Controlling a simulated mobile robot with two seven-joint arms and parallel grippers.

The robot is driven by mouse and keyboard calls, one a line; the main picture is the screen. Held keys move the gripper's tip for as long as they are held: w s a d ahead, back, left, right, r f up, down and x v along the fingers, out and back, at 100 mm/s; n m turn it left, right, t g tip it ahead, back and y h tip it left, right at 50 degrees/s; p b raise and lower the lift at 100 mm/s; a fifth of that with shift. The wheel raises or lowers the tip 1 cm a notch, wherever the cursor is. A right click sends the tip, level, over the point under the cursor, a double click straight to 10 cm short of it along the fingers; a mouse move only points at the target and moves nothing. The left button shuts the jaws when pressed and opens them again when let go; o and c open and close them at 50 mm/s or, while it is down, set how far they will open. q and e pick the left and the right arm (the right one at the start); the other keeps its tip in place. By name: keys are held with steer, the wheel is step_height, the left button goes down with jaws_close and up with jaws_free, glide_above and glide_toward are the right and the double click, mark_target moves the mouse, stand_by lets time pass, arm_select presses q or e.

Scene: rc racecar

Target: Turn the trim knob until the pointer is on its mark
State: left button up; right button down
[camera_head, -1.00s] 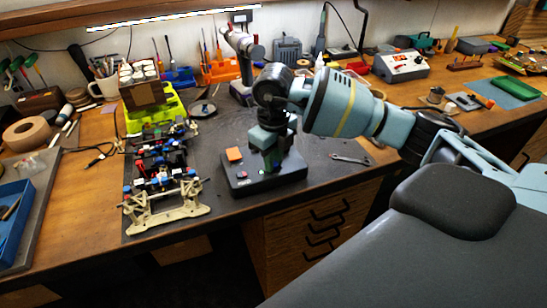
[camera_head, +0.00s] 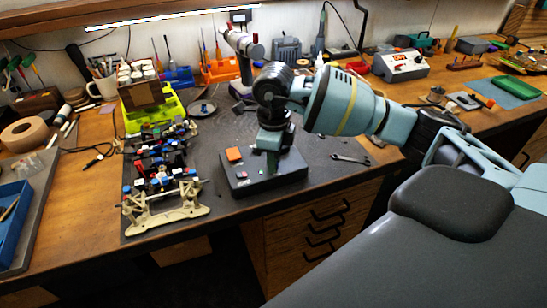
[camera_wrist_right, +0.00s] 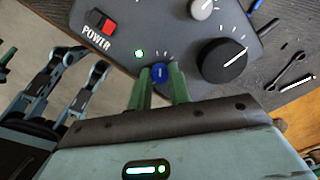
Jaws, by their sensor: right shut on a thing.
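The black control box (camera_head: 290,173) stands near the front edge of the bench. In the right wrist view, the small blue trim knob (camera_wrist_right: 160,74) sits on its panel. A short pale pointer line shows on the knob, roughly upright in the picture; small ticks lie around its far side. I cannot tell which tick is the mark. My right gripper (camera_wrist_right: 159,83) has its green fingers shut on the knob from both sides. In the head view my right gripper (camera_head: 272,160) reaches down onto the box and hides the knob. At the left edge of the wrist view, a green tip (camera_wrist_right: 8,56) may be my left gripper.
On the panel are a red POWER switch (camera_wrist_right: 103,21), a lit green lamp (camera_wrist_right: 139,54), a large black knob (camera_wrist_right: 223,60) and a grey knob (camera_wrist_right: 201,8). The car chassis (camera_head: 160,175) lies left of the box. A wrench (camera_head: 350,159) lies to the right.

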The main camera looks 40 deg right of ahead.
steer(key=c, duration=1.3)
jaws_free()
steer(key=shift+r, duration=3.95)
